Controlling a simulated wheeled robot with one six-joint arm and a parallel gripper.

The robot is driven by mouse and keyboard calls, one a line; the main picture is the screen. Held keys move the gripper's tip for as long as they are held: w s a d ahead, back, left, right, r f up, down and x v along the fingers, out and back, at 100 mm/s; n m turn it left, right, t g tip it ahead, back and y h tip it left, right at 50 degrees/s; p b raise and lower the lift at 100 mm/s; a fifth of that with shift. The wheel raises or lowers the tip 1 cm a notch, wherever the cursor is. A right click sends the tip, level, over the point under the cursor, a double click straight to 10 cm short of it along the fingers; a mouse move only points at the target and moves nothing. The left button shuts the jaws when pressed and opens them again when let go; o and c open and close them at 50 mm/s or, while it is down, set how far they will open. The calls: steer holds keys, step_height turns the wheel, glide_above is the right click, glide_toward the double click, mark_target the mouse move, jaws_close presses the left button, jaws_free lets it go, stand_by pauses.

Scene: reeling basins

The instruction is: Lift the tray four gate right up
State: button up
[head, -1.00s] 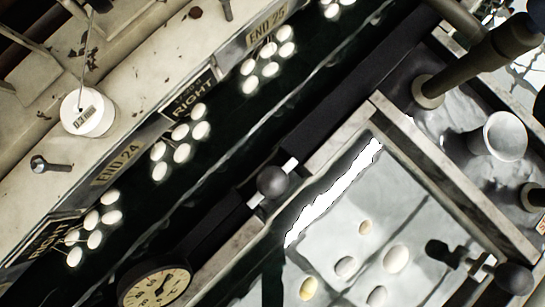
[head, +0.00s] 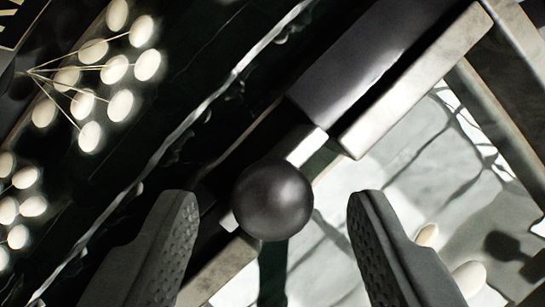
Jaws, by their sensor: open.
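A dark round knob (head: 272,200) sits near the middle of the view, on a pale bar (head: 302,146) at the edge of a basin; I take it for the gate's handle, though no tray label shows now. My gripper (head: 272,208) is open, with one ridged grey finger on each side of the knob. A gap shows between the knob and each finger. The gate's lower part is hidden behind the knob and in the dark water.
A light-walled tray (head: 414,78) holds pale water and a few cocoons (head: 468,278) at the right. Clusters of white cocoons (head: 110,68) with threads float in dark water at the left. A dark block (head: 355,50) lies just above the knob.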

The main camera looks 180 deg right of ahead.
steer(key=shift+w+f, duration=0.25)
steer(key=shift+f, duration=0.35)
jaws_close()
steer(key=shift+r, duration=2.4)
jaws_free()
steer(key=shift+f, duration=0.1)
steer(key=v, duration=1.7)
steer(key=shift+s, duration=0.1)
